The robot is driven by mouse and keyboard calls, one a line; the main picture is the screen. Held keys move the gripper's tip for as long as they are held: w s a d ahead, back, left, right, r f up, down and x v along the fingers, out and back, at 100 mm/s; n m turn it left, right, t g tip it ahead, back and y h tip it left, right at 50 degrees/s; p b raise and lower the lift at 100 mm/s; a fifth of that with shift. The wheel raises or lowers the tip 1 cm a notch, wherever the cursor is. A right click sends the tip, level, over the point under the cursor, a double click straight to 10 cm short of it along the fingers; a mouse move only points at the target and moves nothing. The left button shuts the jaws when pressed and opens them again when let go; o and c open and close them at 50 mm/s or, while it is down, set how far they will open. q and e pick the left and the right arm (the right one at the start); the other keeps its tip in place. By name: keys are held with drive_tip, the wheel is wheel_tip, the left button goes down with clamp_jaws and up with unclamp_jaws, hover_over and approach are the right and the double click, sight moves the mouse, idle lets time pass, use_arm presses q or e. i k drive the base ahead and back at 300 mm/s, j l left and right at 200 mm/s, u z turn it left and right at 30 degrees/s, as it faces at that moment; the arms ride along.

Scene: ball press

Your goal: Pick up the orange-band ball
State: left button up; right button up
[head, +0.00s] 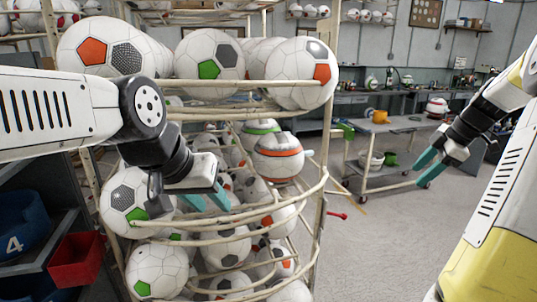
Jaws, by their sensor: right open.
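The orange-band ball (278,157), white with an orange stripe around it, sits on the middle level of the wire rack (319,190), near its right side. My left gripper (207,201) is in front of the rack, left of the orange-band ball and lower in the picture. Its two teal fingers are apart with nothing seen between them, and it does not touch the ball. My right gripper (424,171) is open and empty, out to the right of the rack over the open floor.
A green-band ball (260,126) sits just behind the orange-band one. Several white balls with green, orange or black patches fill the rack levels above and below. Curved rack rails run around the balls. A red bin (77,259) stands at lower left. A cart (385,181) stands behind right.

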sight(277, 157)
drive_tip(key=i+l+u, duration=0.6)
drive_tip(key=l+u, duration=0.3)
drive_tip(key=i+u, duration=0.25)
drive_tip(key=k+l, duration=0.05)
drive_tip(key=k, duration=0.05)
